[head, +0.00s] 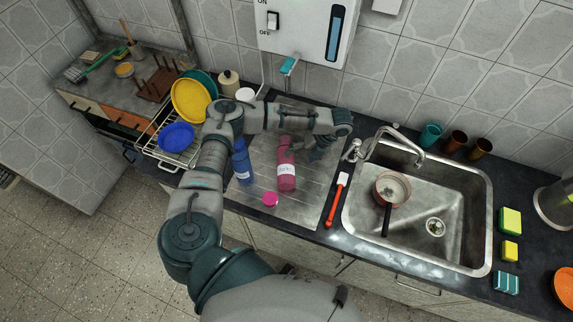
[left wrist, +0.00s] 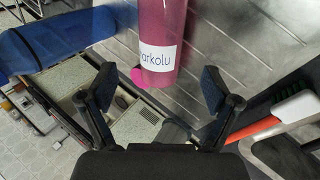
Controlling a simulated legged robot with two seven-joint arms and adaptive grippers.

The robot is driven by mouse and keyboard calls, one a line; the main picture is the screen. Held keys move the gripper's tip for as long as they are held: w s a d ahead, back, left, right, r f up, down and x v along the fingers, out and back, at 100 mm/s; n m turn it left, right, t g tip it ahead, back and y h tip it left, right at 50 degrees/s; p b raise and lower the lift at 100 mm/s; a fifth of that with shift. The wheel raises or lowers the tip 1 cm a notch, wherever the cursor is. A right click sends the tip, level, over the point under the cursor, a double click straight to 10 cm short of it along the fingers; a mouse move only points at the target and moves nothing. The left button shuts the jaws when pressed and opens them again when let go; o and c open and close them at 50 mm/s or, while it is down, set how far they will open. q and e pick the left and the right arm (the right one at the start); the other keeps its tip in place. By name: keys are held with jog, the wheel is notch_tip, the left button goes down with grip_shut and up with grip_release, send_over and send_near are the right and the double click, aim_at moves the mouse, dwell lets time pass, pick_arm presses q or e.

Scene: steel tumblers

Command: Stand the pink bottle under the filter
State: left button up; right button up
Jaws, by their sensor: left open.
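The filter (head: 307,30) is a white wall box with a switch and blue window. Its teal-handled tap (head: 288,66) hangs below, behind the bottle. My right gripper is out of view.
A pink cap (head: 270,199) lies in front. A red-handled brush (head: 337,202) lies between drainboard and sink (head: 470,205). A dish rack (head: 160,150) with plates is at left. The drainboard below the tap looks mostly clear.

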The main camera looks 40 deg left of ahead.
aim_at(284, 163)
pick_arm(q)
jog(key=x, duration=0.4)
jog(key=shift+f, duration=0.15)
jog(key=x, duration=0.5)
jog(key=shift+w+a+f, duration=0.1)
jog(key=shift+w+a, duration=0.25)
jog(key=shift+w, duration=0.05)
jog(key=shift+d, duration=0.1)
jog(key=c, duration=1.4)
jog(key=shift+o, duration=0.2)
notch_tip(284, 163, up, 4)
jog(key=s+d, duration=0.3)
jog(key=s, duration=0.1)
jog(key=s+d, duration=0.3)
jog(key=s, duration=0.1)
jog(key=s+d+r, duration=0.1)
jog(key=s+d, duration=0.3)
jog(key=shift+s+p, duration=0.15)
jog(key=shift+p, duration=0.25)
jog(key=shift+d+r, duration=0.1)
